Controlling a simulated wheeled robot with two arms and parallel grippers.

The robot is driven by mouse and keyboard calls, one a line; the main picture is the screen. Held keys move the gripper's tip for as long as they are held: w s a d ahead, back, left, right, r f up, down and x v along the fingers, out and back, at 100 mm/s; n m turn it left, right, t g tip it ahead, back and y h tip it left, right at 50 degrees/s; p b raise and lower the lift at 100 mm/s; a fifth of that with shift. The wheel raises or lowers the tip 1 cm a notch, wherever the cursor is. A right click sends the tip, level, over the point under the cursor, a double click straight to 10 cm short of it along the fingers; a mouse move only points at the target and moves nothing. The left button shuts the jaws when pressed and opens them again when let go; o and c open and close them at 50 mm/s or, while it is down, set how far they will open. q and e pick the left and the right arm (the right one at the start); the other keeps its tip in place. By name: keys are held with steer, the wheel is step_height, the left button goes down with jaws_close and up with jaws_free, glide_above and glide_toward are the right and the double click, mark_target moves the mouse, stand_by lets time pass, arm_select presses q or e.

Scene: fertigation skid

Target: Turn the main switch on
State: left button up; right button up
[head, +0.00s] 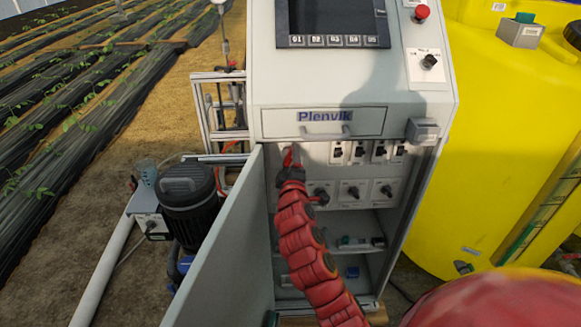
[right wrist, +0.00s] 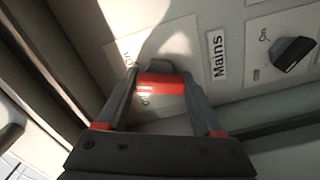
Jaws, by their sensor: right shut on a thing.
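The main switch (right wrist: 162,85) shows in the right wrist view as a red lever, with a dark part above it, on a light plate beside a "Mains" label (right wrist: 217,55). "On" is printed near its top left; the lower print is partly hidden. My right gripper (right wrist: 164,78) is shut on the red lever, with one finger on each side. In the head view my right gripper (head: 291,165) reaches into the upper left of the open cabinet (head: 257,60) and mostly hides the switch. My left gripper is not in view.
The cabinet door (head: 222,250) stands open at the left. Several small breakers (head: 338,151) and black rotary knobs (head: 353,192) sit to the right of the gripper. A drawer (head: 322,122) marked "Plenvik" is above. A yellow tank (head: 500,120) stands at the right.

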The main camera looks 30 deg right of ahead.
steer(key=shift+f+m+b, duration=0.3)
steer(key=shift+m+b, duration=0.7)
steer(key=shift+m, duration=0.2)
steer(key=shift+r+m+b, duration=0.15)
steer(key=shift+m+b, duration=0.6)
steer(key=shift+m, duration=0.25)
steer(key=o, duration=1.4)
steer(key=shift+c, duration=0.2)
steer(key=shift+r, duration=0.1)
